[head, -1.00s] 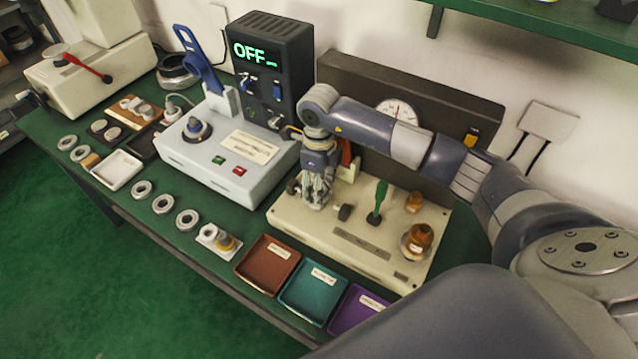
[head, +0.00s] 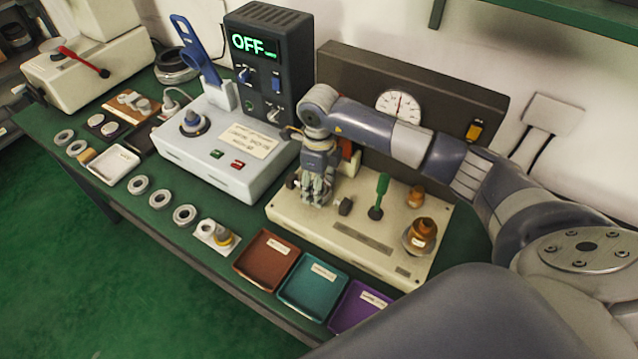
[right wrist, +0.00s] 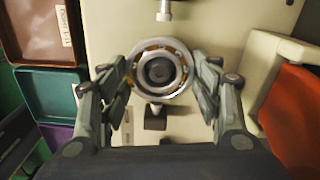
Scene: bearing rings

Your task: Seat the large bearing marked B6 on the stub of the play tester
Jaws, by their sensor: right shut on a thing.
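The play tester (head: 325,224) is a cream base with a dark back panel and a round dial (head: 398,105). My right gripper (head: 317,198) points down over its left part. In the right wrist view my right gripper (right wrist: 160,75) is shut on a bearing (right wrist: 160,46), a metal ring with an orange-brown cage. A dark round stub end (right wrist: 158,70) shows inside the bearing's bore. I cannot tell how far down the bearing sits on it. No B6 mark is readable. The gripper hides the bearing in the head view. My left gripper is not in view.
A green-handled tool (head: 379,195) and brown knobbed parts (head: 421,236) stand right of the gripper. Brown (head: 267,260), teal (head: 313,289) and purple trays lie in front. A heater box (head: 215,168) reading OFF stands left, with several loose rings (head: 160,198) before it.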

